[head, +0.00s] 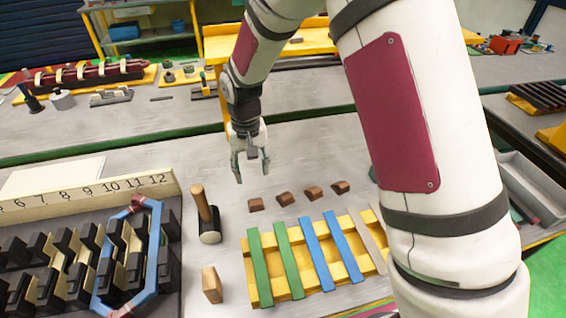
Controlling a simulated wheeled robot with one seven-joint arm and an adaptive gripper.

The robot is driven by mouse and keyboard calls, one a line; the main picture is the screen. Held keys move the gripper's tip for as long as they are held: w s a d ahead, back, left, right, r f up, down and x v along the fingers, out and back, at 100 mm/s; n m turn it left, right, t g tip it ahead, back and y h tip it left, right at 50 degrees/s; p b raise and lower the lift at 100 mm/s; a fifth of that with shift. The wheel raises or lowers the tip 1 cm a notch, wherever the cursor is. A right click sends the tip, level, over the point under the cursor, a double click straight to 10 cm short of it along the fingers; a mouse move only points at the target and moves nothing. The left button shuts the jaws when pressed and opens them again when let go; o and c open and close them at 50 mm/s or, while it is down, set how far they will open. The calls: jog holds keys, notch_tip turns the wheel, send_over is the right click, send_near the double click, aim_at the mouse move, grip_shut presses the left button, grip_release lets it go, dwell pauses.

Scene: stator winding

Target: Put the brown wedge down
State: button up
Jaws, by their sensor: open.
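Several brown wedges lie in a row on the grey table in the head view: a leftmost one (256,204), one beside it (285,199), a third (314,194) and a rightmost one (340,187). My gripper (251,179) is open, pointing down, above and just behind the leftmost wedge. No object shows between its fingers. It appears apart from the wedges.
A mallet (208,220) stands left of the wedges, with a tan block (212,284) in front. A yellow rack (352,271) holds green and blue strips. A numbered stator (80,255) with a blue coil (154,250) is at left. Bare table lies behind the wedges.

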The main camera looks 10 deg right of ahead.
jog(key=s+d+r+t, duration=0.1)
jog(key=s+d+r, duration=0.3)
jog(key=r, duration=0.5)
jog(key=s+d+r+t, duration=0.2)
jog(key=s+d+r, duration=0.2)
jog(key=r, duration=0.6)
jog(key=s+d+r+t, duration=0.1)
jog(key=s+d+r, duration=0.1)
jog(key=s, duration=0.7)
jog(key=s+d+r+t, duration=0.1)
jog(key=s+d+r, duration=0.2)
jog(key=s+r, duration=0.2)
jog(key=s, duration=0.3)
jog(key=shift+s+d+t, duration=0.3)
jog(key=shift+s+d, duration=0.05)
jog(key=shift+r, duration=0.1)
